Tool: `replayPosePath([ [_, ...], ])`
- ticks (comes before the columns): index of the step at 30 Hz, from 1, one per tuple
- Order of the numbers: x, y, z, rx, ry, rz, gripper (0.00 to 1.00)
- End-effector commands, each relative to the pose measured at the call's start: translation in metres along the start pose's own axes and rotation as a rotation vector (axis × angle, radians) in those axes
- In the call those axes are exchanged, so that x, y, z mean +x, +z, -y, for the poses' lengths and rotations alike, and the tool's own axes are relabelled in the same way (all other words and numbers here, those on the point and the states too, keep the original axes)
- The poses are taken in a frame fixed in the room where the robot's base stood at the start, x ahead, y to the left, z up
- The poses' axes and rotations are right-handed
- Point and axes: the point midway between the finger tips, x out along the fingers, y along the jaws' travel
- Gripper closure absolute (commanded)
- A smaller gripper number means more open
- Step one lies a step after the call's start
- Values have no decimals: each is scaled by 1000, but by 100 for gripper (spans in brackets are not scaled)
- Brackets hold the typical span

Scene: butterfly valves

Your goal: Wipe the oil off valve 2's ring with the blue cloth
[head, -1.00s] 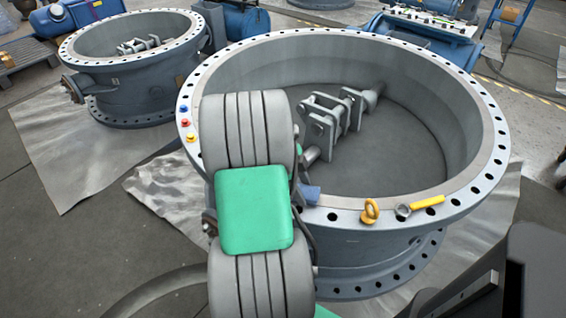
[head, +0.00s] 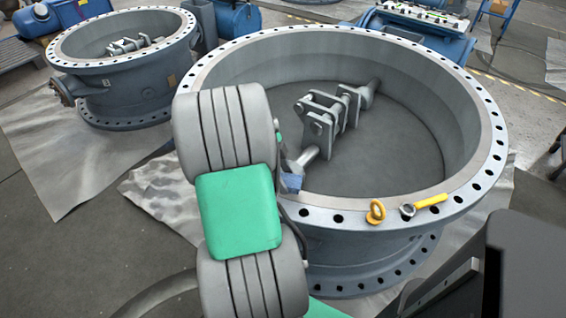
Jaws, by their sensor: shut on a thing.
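The large grey valve nearest me has a wide flat ring (head: 440,200) with bolt holes; no number is readable, so I cannot tell by label whether it is valve 2. A small piece of the blue cloth (head: 292,182) shows at the ring's near-left inner edge, just right of my arm. My gripper (head: 289,166) is mostly hidden behind my arm and is shut on the cloth. I cannot tell whether the cloth presses on the ring. No oil can be made out; the ring's left part is hidden by my arm.
A yellow eyebolt (head: 376,211) and a yellow-handled tool (head: 425,205) lie on the near ring, right of the cloth. A lever linkage (head: 325,118) stands inside the valve. A second, smaller valve (head: 125,85) stands at the upper left.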

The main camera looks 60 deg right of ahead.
Motion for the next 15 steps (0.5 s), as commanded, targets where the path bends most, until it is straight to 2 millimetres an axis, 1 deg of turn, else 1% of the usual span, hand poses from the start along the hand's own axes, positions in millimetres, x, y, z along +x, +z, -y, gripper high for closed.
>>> replayPosePath([
  [1, -8, -3, 0, -1, -2, 1, 84],
  [9, -32, -9, -1, -8, -4, 0, 84],
  [15, -42, -12, -1, -11, -5, 0, 84],
])
